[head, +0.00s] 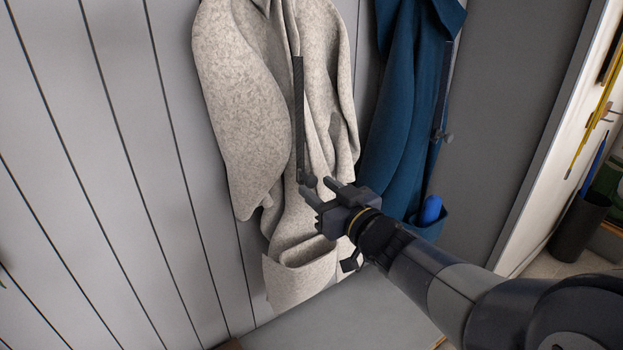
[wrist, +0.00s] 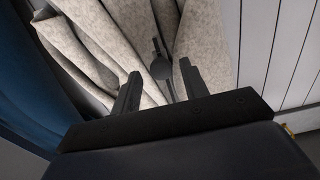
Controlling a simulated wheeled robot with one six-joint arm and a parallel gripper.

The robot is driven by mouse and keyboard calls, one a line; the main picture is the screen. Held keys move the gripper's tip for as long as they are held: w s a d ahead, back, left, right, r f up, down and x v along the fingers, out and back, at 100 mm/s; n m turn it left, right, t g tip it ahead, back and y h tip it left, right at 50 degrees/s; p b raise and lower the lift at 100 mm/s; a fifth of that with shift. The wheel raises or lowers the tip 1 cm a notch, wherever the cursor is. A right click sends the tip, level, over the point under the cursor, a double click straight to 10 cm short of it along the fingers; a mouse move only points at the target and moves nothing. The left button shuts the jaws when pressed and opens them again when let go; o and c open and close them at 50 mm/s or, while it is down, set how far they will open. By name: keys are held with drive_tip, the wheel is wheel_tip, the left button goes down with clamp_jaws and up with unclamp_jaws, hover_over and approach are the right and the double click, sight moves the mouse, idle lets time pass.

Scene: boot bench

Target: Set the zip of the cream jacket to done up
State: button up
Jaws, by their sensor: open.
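The cream jacket (head: 240,110) hangs against the panelled wall, and it fills much of the wrist view (wrist: 205,40). Its dark zip strip (head: 298,105) runs down the front. A dark round zip pull (head: 308,181) sits at the strip's lower end, low on the jacket; it shows in the wrist view (wrist: 160,67) too. My gripper (head: 317,187) is open and empty in front of the lower jacket. In the wrist view the zip pull appears between the two fingertips (wrist: 160,82), slightly beyond them. I see no contact with it.
A blue jacket (head: 402,110) with its own dark zip hangs just right of the cream one, a blue item (head: 430,210) in its pocket. A grey bench top (head: 330,325) lies below. A dark bin (head: 578,222) stands at far right. The wall to the left is clear.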

sight(314, 184)
drive_tip(key=shift+x, duration=1.85)
drive_tip(key=shift+c, duration=0.2)
clamp_jaws()
